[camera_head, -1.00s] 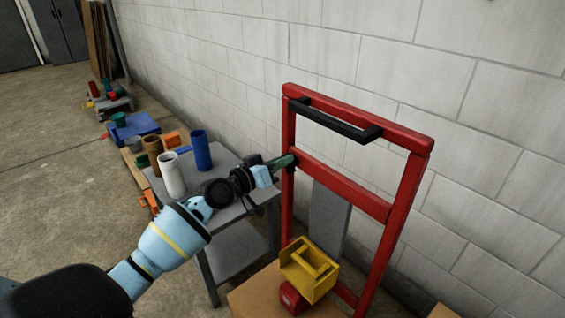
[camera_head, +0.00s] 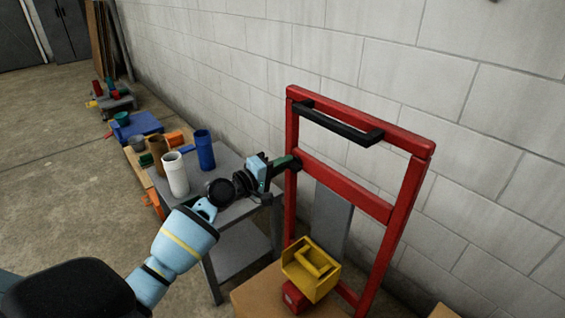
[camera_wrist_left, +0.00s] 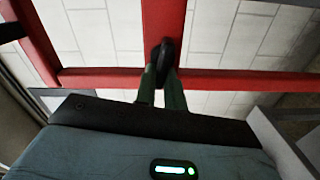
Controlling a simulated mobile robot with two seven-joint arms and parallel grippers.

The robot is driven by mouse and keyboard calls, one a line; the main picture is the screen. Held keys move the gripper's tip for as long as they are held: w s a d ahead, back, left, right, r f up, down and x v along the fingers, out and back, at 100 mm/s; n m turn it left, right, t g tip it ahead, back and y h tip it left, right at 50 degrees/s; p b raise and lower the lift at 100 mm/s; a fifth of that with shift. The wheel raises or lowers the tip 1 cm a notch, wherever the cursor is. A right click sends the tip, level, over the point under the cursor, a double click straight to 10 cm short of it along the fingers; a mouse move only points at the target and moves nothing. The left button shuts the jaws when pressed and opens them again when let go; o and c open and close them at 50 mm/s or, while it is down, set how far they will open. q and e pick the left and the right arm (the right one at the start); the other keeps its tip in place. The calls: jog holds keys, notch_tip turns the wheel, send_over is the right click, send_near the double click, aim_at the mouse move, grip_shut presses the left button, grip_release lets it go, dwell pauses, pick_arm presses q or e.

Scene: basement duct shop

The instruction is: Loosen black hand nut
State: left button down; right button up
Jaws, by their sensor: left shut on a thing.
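The black hand nut (camera_head: 298,163) sits on the left upright of the red frame (camera_head: 345,186), at the level of the middle crossbar. In the left wrist view the nut (camera_wrist_left: 165,54) shows as a dark rounded knob on the red frame. My left gripper (camera_head: 291,162) reaches it from the left, and its green fingers are shut on the nut. In the left wrist view the two fingertips (camera_wrist_left: 165,72) lie on either side of it. The fingers hide part of the nut. My right gripper is in no view.
A black handle (camera_head: 338,122) is on the frame's upper part. A yellow box-like part (camera_head: 312,270) sits low before the frame. A grey table (camera_head: 232,208) with a white cylinder (camera_head: 176,176) and a blue cylinder (camera_head: 204,150) stands left, under my arm. A block wall is behind.

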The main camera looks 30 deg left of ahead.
pick_arm(q)
jog(key=shift+f+n, duration=0.1)
jog(key=shift+n, duration=1)
jog(key=c, duration=1.5)
grip_release()
jog(key=v, duration=0.8)
jog(key=shift+w, duration=0.1)
